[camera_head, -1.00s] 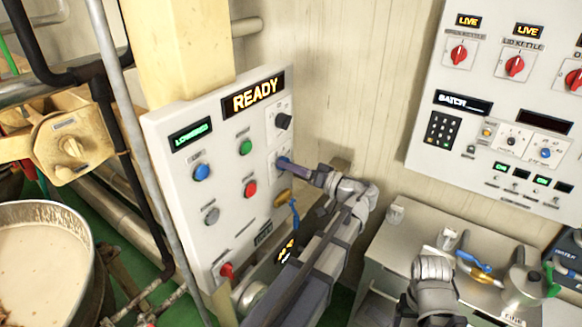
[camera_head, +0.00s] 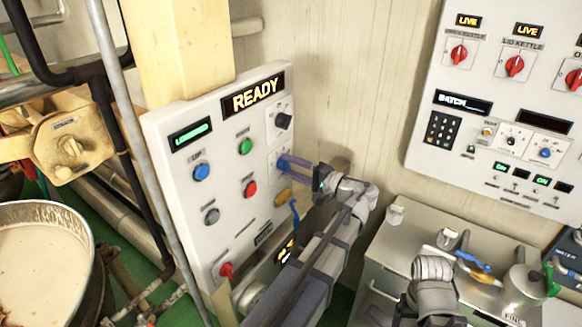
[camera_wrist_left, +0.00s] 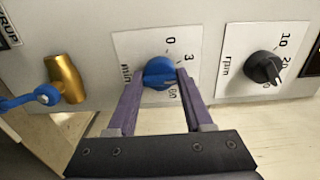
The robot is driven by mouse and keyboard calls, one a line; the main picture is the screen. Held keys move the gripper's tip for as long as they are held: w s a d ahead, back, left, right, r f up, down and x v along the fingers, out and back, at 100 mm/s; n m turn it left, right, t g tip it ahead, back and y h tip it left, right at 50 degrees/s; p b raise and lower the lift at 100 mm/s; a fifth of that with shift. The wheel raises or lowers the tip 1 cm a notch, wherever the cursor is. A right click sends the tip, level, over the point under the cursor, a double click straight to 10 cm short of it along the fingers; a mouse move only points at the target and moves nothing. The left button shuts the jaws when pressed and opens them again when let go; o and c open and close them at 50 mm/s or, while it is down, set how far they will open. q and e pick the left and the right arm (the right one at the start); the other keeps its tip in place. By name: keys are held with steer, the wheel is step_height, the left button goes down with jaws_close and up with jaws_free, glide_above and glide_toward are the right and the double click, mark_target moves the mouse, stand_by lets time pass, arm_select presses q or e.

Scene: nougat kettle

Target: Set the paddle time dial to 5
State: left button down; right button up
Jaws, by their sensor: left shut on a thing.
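The blue dial (camera_wrist_left: 160,72), marked "min" with 0 and 3 on its scale, sits on a white plate in the left wrist view. My left gripper (camera_wrist_left: 156,84) has its two purple fingers on either side of the dial, shut on it. In the head view the left gripper (camera_head: 286,163) reaches the right part of the white control panel (camera_head: 228,201), and its fingers mostly hide the dial. The dial's exact pointer position is hard to read. My right arm shows at the lower right of the head view; its fingers are not visible.
A black rpm dial (camera_wrist_left: 263,67) is right of the blue dial. A brass fitting (camera_wrist_left: 66,79) with a blue loop is on the left. Coloured buttons and a red knob (camera_head: 226,270) are on the panel. A metal bench (camera_head: 392,250) stands at right.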

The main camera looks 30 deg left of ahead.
arm_select(q)
steer(key=shift+m, duration=2.2)
steer(key=shift+c, duration=1.5)
jaws_free()
steer(key=d, duration=0.8)
steer(key=shift+s, duration=0.3)
